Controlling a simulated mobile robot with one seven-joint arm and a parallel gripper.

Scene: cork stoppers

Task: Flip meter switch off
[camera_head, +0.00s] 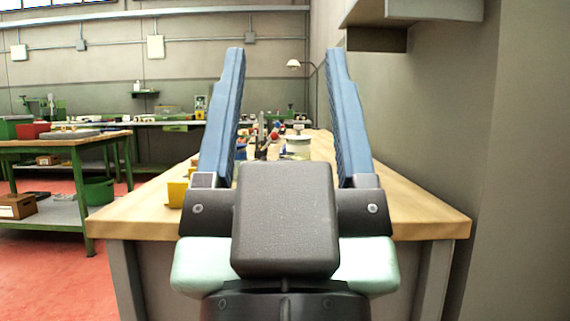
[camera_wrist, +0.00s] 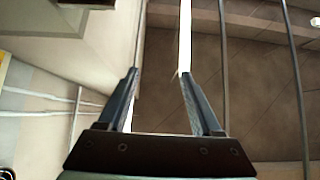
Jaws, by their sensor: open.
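My gripper (camera_head: 285,52) fills the middle of the head view, its two blue fingers wide apart and pointing up, with nothing between them. It stands in front of the near end of a wooden workbench (camera_head: 430,212). The wrist view also shows my gripper (camera_wrist: 159,73) open and empty, with walls and ceiling beyond the fingers. I cannot make out a meter or its switch for certain in either view. My gripper hides part of the bench top.
Yellow blocks (camera_head: 177,192) lie on the bench's left side. Small items and a pale round container (camera_head: 298,146) stand farther back. A wall shelf (camera_head: 432,10) overhangs at upper right. A green-framed table (camera_head: 66,140) stands left, with open red floor (camera_head: 50,262) before it.

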